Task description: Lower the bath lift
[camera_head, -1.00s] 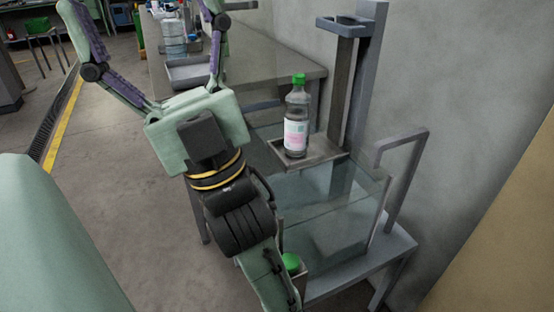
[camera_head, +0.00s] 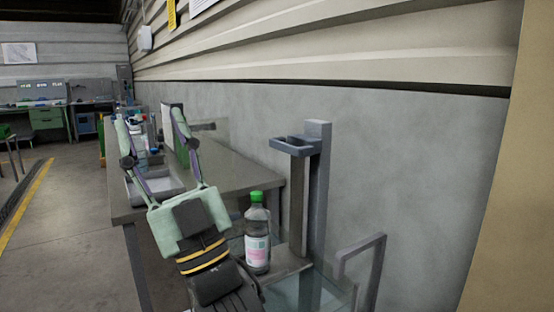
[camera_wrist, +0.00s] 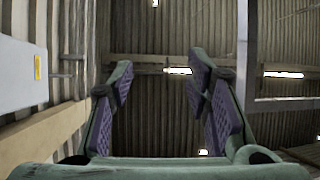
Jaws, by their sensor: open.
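The bath lift has a small tray (camera_head: 290,264) carrying a clear bottle (camera_head: 257,240) with a green cap and a pale label. The bottle stands upright. A dark column rises from the tray to a grey bracket (camera_head: 296,144) with an opening, beside a tall grey post (camera_head: 319,195). The glass bath (camera_head: 335,290) is below, mostly cut off by the frame edge. My gripper (camera_head: 151,114) is left of the lift, fingers pointing up, open and empty, touching nothing that I can see. In the wrist view my gripper (camera_wrist: 160,82) is spread beneath the ceiling.
A grey bench (camera_head: 235,175) runs back behind my gripper, with a metal tray (camera_head: 160,186) and several bottles on it. A grey bent rail (camera_head: 362,258) stands right of the bath. A concrete wall (camera_head: 420,190) closes the right side. Open floor lies left.

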